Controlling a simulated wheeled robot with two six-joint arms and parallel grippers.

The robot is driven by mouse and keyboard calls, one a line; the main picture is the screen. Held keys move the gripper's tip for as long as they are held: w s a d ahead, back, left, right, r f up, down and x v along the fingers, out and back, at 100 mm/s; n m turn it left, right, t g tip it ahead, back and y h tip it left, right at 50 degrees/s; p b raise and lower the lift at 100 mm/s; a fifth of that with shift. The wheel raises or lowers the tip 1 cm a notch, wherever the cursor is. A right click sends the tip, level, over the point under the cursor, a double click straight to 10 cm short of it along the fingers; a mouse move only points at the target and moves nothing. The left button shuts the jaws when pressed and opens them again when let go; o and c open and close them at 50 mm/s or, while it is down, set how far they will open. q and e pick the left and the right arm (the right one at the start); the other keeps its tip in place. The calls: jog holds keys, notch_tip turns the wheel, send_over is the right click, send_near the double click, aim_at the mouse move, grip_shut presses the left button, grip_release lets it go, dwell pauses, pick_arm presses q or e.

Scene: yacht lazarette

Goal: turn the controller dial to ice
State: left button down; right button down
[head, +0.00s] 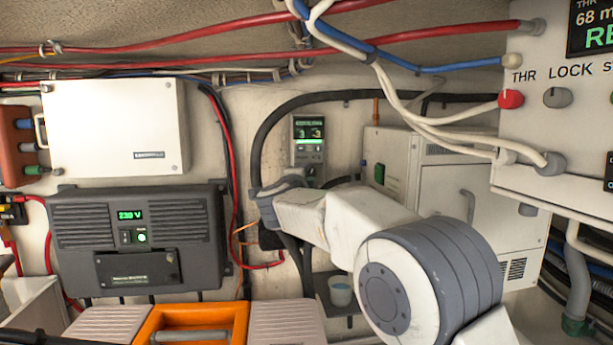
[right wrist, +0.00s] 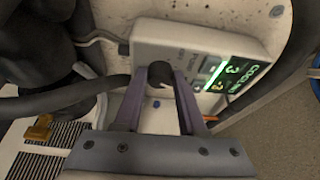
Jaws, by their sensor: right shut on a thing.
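The controller (head: 308,133) is a small light-grey box on the back wall with a lit green display. In the right wrist view the controller (right wrist: 205,42) fills the upper middle, and its display shows green digits and a word that looks like "COOL". The dark round dial (right wrist: 160,72) sits on its face. My right gripper (right wrist: 161,80) is shut on the dial, one finger on each side. In the head view my right gripper (head: 285,184) reaches the lower part of the controller; the dial's pointer and markings cannot be read. My left gripper is not in view.
A thick black hose (head: 262,135) arches around the controller. A dark inverter (head: 140,240) and a white box (head: 115,127) are on the left. A white cabinet (head: 450,190) stands right of the controller. An orange-topped case (head: 190,318) lies at the front.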

jog(key=shift+c, duration=2.4)
grip_release()
jog(key=b+v, duration=0.5)
jog(key=v, duration=0.5)
jog(key=shift+s, duration=0.25)
jog(key=shift+f, duration=0.1)
